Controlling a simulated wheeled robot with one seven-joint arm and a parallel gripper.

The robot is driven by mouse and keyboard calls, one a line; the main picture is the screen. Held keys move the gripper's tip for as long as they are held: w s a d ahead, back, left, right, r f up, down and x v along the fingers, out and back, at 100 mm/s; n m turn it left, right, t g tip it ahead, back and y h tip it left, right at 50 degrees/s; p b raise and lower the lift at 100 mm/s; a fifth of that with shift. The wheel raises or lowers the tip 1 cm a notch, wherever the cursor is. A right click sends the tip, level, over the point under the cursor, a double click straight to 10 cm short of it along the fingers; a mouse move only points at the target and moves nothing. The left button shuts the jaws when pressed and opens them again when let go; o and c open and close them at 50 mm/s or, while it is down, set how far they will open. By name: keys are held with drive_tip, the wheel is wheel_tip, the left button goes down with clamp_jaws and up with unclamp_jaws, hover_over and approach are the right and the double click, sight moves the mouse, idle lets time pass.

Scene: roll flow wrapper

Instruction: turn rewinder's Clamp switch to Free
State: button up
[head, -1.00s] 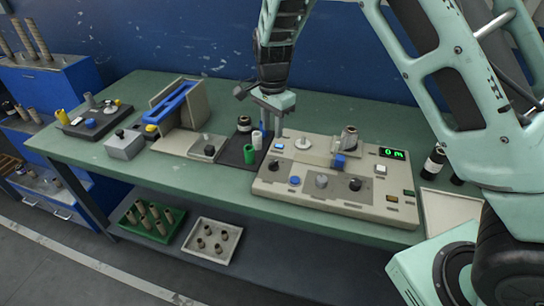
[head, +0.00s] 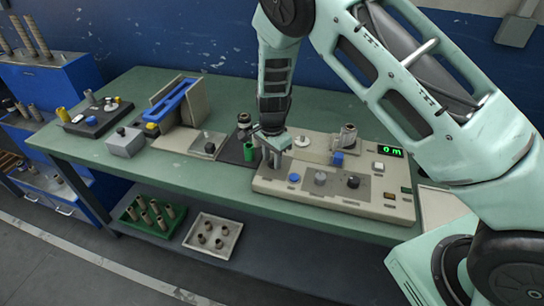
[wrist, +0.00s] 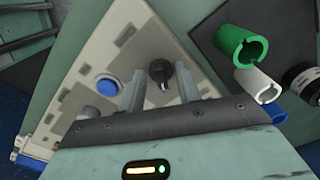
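The rewinder (head: 262,187) is a beige console on the green table, with knobs, buttons and a green "0 m" display (head: 391,152). A black rotary switch (wrist: 159,70) with a pale pointer mark shows in the wrist view, near the console's corner. I cannot read any Clamp or Free label. My gripper (head: 271,163) points down over the console's left end and hides this switch in the head view. In the wrist view my gripper (wrist: 160,78) is open, its two fingers apart on either side of the switch. I cannot tell whether they touch it.
A blue button (wrist: 107,89) and a grey knob (head: 320,178) sit beside the switch, with another black knob (head: 352,181) farther right. A green tube (wrist: 241,45) and a white tube (wrist: 258,83) stand close to the gripper. A spindle (head: 348,137) rises behind.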

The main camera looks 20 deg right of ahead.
clamp_jaws()
drive_tip(key=shift+n, duration=0.4)
drive_tip(key=n+b, duration=0.1)
drive_tip(key=n, duration=0.4)
drive_tip(key=shift+d+n+b, duration=0.1)
drive_tip(key=shift+n+b, duration=0.2)
drive_tip(key=shift+b, duration=0.05)
drive_tip(key=n+b, duration=0.1)
drive_tip(key=n, duration=0.4)
drive_tip(key=shift+s+d, duration=0.1)
drive_tip(key=shift+r+n, duration=0.1)
drive_tip(key=shift+n, duration=0.3)
unclamp_jaws()
